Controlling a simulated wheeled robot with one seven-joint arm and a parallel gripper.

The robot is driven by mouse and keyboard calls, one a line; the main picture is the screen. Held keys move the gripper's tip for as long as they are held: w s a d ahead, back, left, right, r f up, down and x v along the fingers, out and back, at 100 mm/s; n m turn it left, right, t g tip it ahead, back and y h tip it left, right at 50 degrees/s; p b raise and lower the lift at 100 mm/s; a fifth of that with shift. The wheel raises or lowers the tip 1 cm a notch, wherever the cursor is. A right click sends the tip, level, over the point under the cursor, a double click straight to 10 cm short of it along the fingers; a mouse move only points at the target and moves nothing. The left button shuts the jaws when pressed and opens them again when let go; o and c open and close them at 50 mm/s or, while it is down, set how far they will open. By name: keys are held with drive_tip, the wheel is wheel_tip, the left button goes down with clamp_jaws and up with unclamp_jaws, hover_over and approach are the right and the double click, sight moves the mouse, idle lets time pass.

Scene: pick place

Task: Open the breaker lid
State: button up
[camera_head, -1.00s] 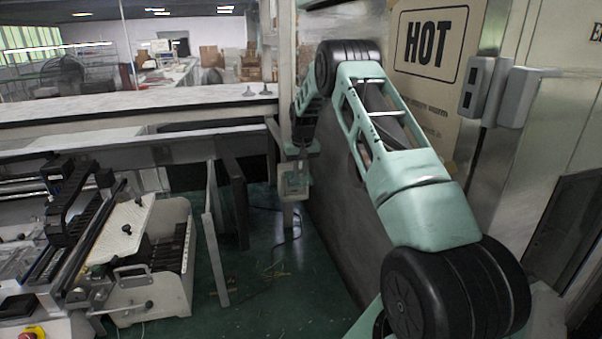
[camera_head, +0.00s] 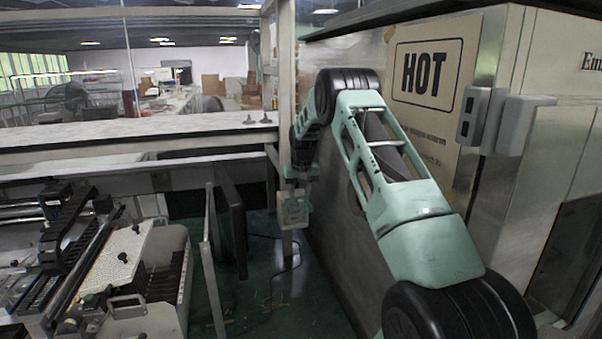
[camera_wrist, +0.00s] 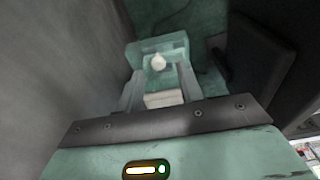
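No part is clearly marked as the breaker lid. A grey box with a pale, lid-like cover (camera_head: 523,124) and a narrower grey part with dark windows (camera_head: 473,114) sit on the metal cabinet at the right; I cannot tell whether this is the breaker. My gripper (camera_head: 293,208) hangs low at the end of my arm, left of the cabinet and well apart from that box. In the wrist view, my gripper (camera_wrist: 160,85) shows two bars with a gap and a pale block between them. Its finger opening is unclear. The grey box is not visible there.
A board marked HOT (camera_head: 432,72) is on the cabinet side. A machine with rails and a white perforated plate (camera_head: 117,258) stands at lower left. A long bench (camera_head: 120,130) runs behind. Dark upright panels (camera_head: 231,215) stand left of my gripper; green floor (camera_head: 265,290) shows between.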

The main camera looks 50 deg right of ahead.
wheel_tip(320, 180, up, 16)
drive_tip(key=s+a+b, duration=0.1)
drive_tip(key=s+b, duration=0.1)
drive_tip(key=b, duration=0.2)
drive_tip(key=shift+s+a, duration=0.25)
drive_tip(key=shift+a, duration=0.05)
